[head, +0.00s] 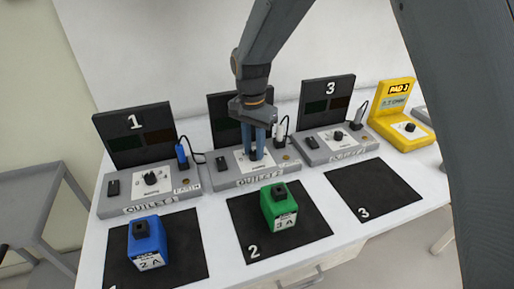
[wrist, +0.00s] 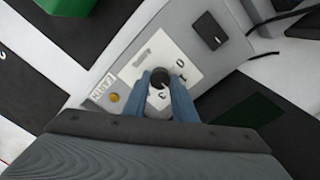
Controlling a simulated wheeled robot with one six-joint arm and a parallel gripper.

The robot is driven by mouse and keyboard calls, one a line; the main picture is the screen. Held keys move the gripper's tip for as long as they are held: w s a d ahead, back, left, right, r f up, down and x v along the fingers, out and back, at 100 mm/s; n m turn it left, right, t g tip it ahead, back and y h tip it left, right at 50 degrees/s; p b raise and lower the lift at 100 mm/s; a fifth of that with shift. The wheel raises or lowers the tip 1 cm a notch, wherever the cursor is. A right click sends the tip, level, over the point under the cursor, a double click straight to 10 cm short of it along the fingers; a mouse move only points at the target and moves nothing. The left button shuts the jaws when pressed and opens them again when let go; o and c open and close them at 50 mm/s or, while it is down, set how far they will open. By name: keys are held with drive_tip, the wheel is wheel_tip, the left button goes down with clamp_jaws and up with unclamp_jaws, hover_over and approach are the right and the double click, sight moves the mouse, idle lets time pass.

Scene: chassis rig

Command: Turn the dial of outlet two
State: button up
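Outlet two (head: 228,181) is the middle grey unit, with a dark upright panel partly hidden behind my arm. Its black dial (wrist: 160,77) sits on a white printed plate (wrist: 186,69) in the wrist view. The dial's pointer direction is not clear.
Outlet one (head: 148,206) stands left and outlet three (head: 338,157) right, each with its own dial. A yellow unit (head: 401,141) is farther right. A blue block (head: 147,243) and a green block (head: 279,206) stand on black mats in front.

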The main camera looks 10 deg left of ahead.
sight(253, 152)
drive_tip(key=shift+d, duration=0.2)
drive_tip(key=shift+a, duration=0.1)
drive_tip(key=shift+s+a+f, duration=0.1)
drive_tip(key=shift+a, duration=0.05)
idle(1.0)
drive_tip(key=o, duration=1)
drive_tip(key=shift+o, duration=0.2)
drive_tip(key=shift+a+r+b, duration=0.1)
drive_tip(key=shift+r+b, duration=0.65)
drive_tip(key=shift+r, duration=3.2)
